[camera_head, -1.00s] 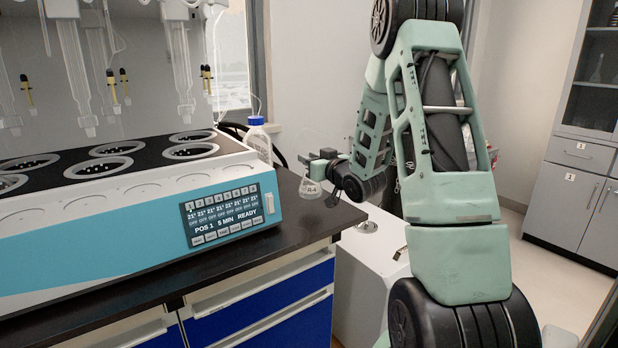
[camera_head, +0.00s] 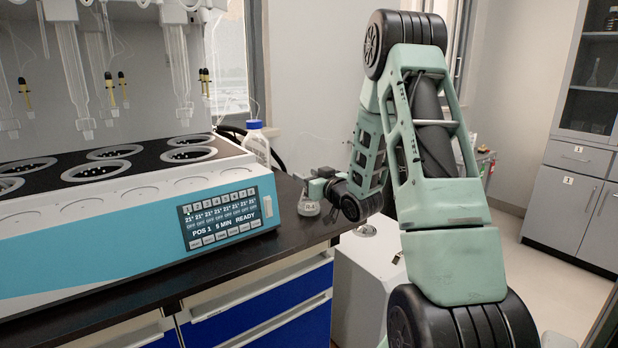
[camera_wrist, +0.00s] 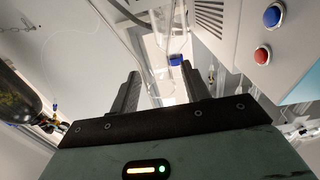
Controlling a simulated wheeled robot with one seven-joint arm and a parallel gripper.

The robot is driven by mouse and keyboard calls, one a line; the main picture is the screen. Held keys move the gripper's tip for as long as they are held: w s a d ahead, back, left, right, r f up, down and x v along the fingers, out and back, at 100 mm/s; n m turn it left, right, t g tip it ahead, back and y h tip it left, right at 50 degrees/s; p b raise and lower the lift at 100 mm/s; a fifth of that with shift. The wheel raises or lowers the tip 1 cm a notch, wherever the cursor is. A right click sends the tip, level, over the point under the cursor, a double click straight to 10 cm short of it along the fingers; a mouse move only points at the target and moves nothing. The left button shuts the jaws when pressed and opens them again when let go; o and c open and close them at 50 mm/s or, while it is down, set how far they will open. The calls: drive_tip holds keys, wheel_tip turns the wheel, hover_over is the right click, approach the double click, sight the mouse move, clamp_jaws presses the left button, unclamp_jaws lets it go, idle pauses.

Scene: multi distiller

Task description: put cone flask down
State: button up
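The cone flask (camera_head: 309,208) is clear glass with a pale label. It is upright at the right end of the dark counter (camera_head: 262,250), low over the top or touching it; I cannot tell which. My gripper (camera_head: 313,189) is at its neck, above the flask body. In the wrist view my gripper's two dark fingers (camera_wrist: 159,88) stand apart with clear glass between them, and the gripper appears shut on the flask neck. The flask's base is hidden in the wrist view.
The blue-and-white distiller (camera_head: 110,240) fills the counter's left side. The counter's right edge is close to the flask. A white box (camera_head: 365,275) stands lower, beside the counter.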

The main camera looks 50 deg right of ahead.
drive_tip(key=shift+r, duration=0.1)
drive_tip(key=p+v, duration=0.8)
drive_tip(key=v, duration=0.4)
idle(0.8)
